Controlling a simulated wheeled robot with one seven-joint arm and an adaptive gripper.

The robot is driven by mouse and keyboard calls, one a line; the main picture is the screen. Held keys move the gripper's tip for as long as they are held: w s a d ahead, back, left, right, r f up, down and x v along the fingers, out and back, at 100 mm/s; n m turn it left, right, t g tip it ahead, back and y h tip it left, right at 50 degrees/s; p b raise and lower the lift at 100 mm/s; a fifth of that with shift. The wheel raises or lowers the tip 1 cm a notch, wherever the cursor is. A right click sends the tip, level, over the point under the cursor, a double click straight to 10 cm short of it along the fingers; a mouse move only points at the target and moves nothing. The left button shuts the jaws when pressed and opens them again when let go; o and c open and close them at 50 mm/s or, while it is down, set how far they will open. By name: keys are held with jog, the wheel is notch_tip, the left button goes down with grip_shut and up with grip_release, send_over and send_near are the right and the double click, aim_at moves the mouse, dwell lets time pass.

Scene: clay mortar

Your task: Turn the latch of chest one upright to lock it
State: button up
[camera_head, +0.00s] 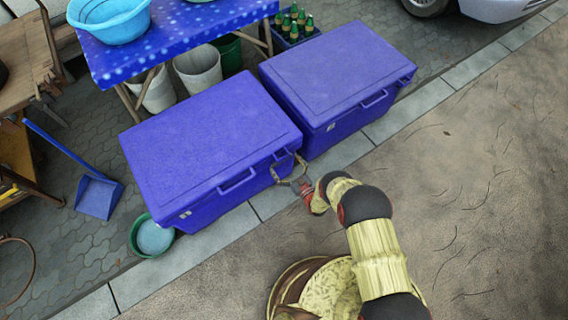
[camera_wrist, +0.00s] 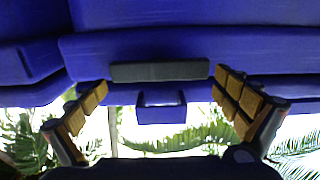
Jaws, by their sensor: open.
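Two blue lidded chests stand side by side: the left chest (camera_head: 212,145) and the right chest (camera_head: 335,75). Both lids are down. No mark shows which is chest one. My gripper (camera_head: 288,168) is at the front of the left chest, near its right corner. In the wrist view my gripper (camera_wrist: 163,84) is open, with one finger on each side. Between the fingertips lies a dark grey bar (camera_wrist: 160,71), likely the latch, lying level across the picture against the blue chest. I cannot tell whether the fingers touch it. The latch is not clear in the head view.
A carry handle (camera_head: 237,181) is on the left chest's front. A green basin (camera_head: 151,237) and a blue dustpan (camera_head: 97,196) stand to the left. A blue-topped table (camera_head: 180,35) and a bottle crate (camera_head: 291,32) are behind. The ground in front is open.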

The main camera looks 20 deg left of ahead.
jog(key=shift+c, duration=1.3)
